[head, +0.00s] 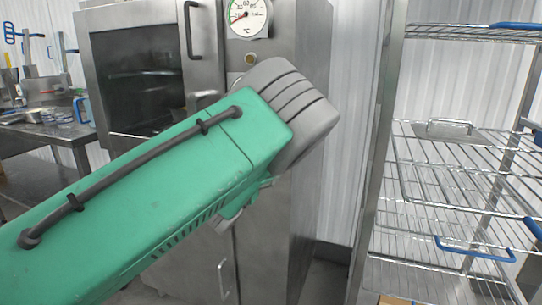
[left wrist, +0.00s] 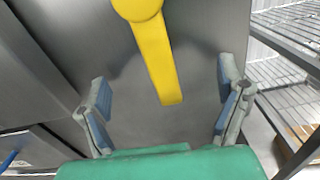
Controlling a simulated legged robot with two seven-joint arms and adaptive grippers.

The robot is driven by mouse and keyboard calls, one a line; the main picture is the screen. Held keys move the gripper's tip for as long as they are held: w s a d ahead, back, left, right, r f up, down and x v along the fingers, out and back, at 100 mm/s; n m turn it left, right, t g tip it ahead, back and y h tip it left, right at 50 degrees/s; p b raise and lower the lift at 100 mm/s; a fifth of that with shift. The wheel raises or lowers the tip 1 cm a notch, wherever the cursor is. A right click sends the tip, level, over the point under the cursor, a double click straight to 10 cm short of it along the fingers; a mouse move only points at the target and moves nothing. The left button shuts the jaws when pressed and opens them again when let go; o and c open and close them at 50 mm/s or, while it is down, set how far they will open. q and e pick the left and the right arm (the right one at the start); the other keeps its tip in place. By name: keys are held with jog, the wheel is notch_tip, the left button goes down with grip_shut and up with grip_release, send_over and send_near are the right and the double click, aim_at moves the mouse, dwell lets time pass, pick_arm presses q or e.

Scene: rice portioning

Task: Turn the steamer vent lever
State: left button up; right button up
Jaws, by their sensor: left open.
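The yellow vent lever shows in the left wrist view (left wrist: 160,62). Its round hub is at the top edge and its arm hangs down, slightly tilted, on the steamer's flat metal side. My left gripper (left wrist: 163,88) is open, one finger on each side of the lever, with a gap to the lever on both sides. I cannot tell how far the fingertips are from the panel. In the head view my green left arm crosses the steel steamer (head: 305,190); its grey wrist hides the lever and the fingers. My right gripper is not in view.
A round temperature dial (head: 247,14) sits on the steamer's upper front, beside a door with a dark window (head: 140,75). A wire rack (head: 450,160) with blue-handled parts stands close on the right. A steel table (head: 45,132) with utensils is at the left.

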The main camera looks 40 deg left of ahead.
pick_arm(q)
jog(key=v, duration=0.8)
jog(key=shift+d, duration=0.1)
dwell(0.5)
